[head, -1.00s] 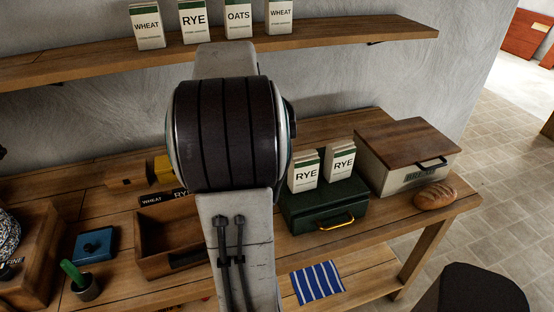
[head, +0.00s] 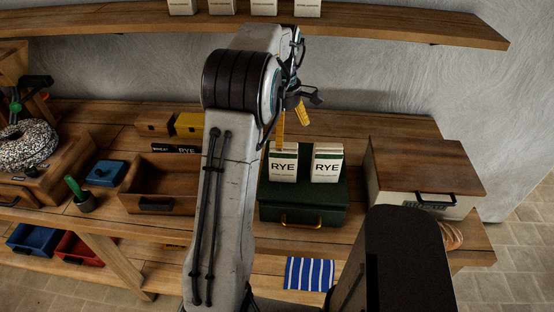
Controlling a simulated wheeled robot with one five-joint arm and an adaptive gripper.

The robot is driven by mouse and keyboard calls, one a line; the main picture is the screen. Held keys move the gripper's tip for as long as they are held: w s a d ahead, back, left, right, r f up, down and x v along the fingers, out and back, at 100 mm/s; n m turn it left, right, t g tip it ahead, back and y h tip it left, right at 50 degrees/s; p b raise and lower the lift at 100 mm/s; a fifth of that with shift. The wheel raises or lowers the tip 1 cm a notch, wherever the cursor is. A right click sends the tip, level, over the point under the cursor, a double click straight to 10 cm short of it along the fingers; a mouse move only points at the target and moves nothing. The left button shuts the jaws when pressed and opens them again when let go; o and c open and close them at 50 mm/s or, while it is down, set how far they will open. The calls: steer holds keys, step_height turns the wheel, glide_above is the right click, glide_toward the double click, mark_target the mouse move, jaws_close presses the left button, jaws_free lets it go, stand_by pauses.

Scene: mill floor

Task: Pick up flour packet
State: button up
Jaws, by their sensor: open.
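Two white RYE flour packets stand upright side by side on a dark green box (head: 302,203) with a yellow handle: a left packet (head: 283,170) and a right packet (head: 327,170). More packets (head: 222,6) stand on the wall shelf, cut off by the top of the head view. My gripper (head: 290,122) is open and empty, with yellow fingertips. In the picture it appears just above the left RYE packet. One fingertip reaches near that packet's top edge; I cannot tell whether they touch.
A bread box (head: 424,205) with a wooden lid stands right of the green box, with a loaf (head: 453,235) beside it. An open wooden drawer box (head: 160,205) is at left. A blue striped cloth (head: 309,273) is below. The wall shelf (head: 390,22) runs above.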

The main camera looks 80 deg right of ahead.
mark_target(284, 144)
steer(key=shift+s+f+p, duration=0.2)
steer(key=shift+f+p, duration=0.15)
steer(key=shift+f, duration=1.5)
steer(key=shift+s+f+p, duration=0.2)
steer(key=shift+f+p, duration=0.1)
steer(key=shift+f, duration=1.55)
steer(key=shift+c, duration=0.4)
steer(key=shift+r, duration=0.1)
steer(key=c, duration=1.2)
